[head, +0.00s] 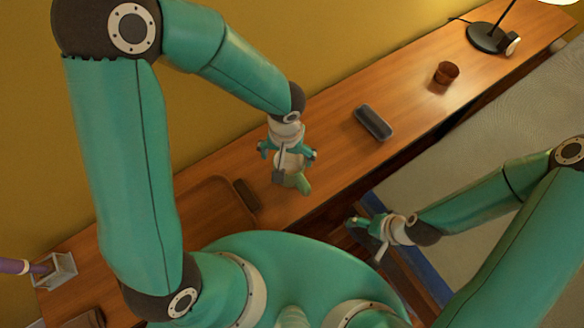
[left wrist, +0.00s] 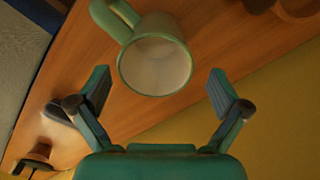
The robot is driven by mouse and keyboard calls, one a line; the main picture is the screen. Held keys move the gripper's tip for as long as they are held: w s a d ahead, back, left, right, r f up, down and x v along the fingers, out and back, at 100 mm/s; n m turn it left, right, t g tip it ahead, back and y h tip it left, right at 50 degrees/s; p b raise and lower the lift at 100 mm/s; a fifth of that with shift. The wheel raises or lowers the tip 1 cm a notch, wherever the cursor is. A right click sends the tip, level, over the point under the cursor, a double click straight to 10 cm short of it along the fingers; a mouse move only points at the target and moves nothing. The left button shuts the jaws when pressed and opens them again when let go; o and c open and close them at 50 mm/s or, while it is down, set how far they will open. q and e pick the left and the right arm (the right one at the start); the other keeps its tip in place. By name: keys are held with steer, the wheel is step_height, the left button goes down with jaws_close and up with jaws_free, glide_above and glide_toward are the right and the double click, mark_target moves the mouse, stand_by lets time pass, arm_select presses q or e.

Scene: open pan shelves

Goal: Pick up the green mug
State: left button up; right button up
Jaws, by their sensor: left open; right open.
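The green mug (left wrist: 155,58) stands on the wooden shelf, pale inside, with its handle toward the upper left in the left wrist view. In the head view the mug (head: 299,182) shows only in part, below my left gripper, which hides the rest. My left gripper (head: 287,157) is open above the mug. In the left wrist view its two fingers (left wrist: 160,90) are apart, one on each side of the mug's near rim, with nothing between them touching it that I can see. My right gripper (head: 368,228) is open and empty, off the shelf's front edge.
A dark rectangular object (head: 373,123) lies right of the mug. A brown cup (head: 446,73) and a lamp base (head: 487,38) stand farther right. A brown tray (head: 181,222) with a dark block (head: 246,194) lies left. The yellow wall runs behind.

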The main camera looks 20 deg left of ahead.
arm_select(q)
steer(key=f, duration=0.5)
steer(key=shift+s+d+b, duration=0.15)
steer(key=shift+d+b, duration=0.1)
steer(key=shift+b, duration=0.1)
steer(key=shift+c, duration=0.2)
steer(key=c, duration=1.3)
